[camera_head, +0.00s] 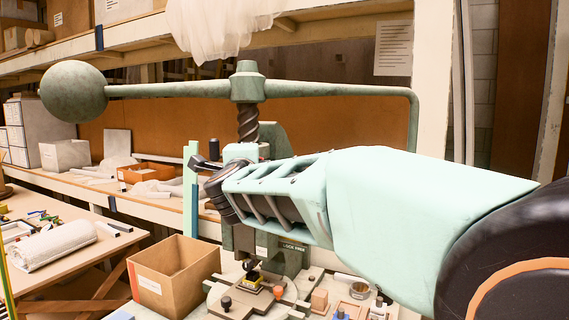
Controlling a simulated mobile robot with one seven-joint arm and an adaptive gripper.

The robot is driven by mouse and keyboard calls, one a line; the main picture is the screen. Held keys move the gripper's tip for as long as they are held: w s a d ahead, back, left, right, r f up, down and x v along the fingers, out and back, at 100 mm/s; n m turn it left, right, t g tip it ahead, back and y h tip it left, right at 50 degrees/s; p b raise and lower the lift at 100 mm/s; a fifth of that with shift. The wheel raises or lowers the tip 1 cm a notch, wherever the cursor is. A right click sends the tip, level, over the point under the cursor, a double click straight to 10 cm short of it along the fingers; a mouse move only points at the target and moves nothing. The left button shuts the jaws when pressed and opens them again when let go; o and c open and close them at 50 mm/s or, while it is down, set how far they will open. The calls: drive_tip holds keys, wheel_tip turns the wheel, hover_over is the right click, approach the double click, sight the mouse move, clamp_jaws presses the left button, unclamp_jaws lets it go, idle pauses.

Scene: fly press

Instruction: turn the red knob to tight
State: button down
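A small orange-red knob (278,292) sits on the front right of the tooling on the fly press bed, below my arm. It is too small to read its turn or any mark. The green-grey fly press (274,147) has a long top arm with a ball weight (74,91) at the left and a dark screw (248,122) below its hub. My pale teal arm crosses in front of the press from the right. Its dark wrist end is up left of the press column, well above and apart from the knob.
An open cardboard box (172,277) stands left of the press. Small blocks and a tray (352,309) lie to the right. A wooden table (75,262) is at left.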

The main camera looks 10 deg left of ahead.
idle(0.4)
drive_tip(key=c, duration=1.7)
unclamp_jaws()
